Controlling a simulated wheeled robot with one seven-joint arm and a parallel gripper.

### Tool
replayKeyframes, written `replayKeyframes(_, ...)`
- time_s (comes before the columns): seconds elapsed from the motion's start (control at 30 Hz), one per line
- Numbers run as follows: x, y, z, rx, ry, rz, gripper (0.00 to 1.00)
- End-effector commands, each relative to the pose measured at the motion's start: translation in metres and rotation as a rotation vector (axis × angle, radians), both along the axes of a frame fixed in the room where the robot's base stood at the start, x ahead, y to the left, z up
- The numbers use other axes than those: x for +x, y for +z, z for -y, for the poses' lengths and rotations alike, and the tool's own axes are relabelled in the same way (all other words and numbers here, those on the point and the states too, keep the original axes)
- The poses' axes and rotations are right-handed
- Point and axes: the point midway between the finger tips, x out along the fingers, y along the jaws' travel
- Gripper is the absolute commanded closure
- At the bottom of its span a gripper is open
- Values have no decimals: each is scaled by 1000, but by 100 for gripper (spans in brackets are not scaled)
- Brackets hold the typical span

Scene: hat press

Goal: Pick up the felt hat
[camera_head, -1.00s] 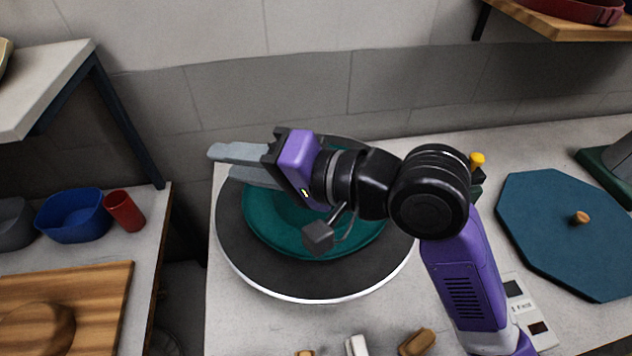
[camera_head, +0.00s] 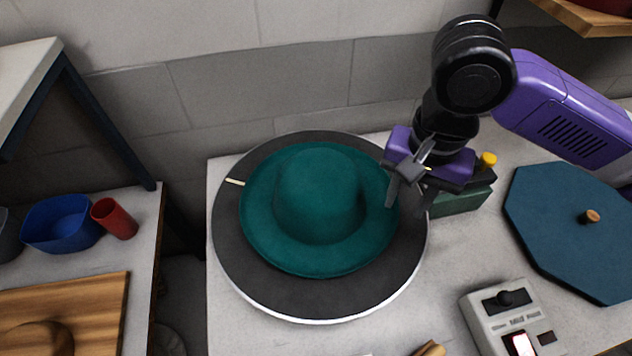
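The teal felt hat (camera_head: 318,190) sits crown up with its wide brim flat on a dark round plate (camera_head: 318,296) with a pale rim. My gripper (camera_head: 409,203) is at the hat's right side, pointing down. Its two grey fingers look apart, with the left one overlapping the right edge of the brim in the picture. I cannot tell whether it touches the brim. Nothing shows held between the fingers.
A green box (camera_head: 463,203) with a yellow knob stands behind my gripper. A blue octagonal lid (camera_head: 570,245) lies at right, with a control box (camera_head: 513,315) in front. A red cup (camera_head: 114,219) and blue bowl (camera_head: 62,224) are on the left table, across a gap.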

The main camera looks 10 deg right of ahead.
Motion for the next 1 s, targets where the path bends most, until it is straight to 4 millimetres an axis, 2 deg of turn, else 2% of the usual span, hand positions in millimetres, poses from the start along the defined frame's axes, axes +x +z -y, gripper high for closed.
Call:
replayKeyframes(0.37,-3,-36,0,-7,-6,-7,66)
replayKeyframes(0.6,-5,-69,-3,-7,-5,-6,66)
replayKeyframes(0.7,-5,-75,-4,-6,-5,-4,66)
replayKeyframes(0.93,-5,-76,-4,-5,-4,-4,66)
replayKeyframes(1.0,-5,-76,-4,-5,-4,-4,80)
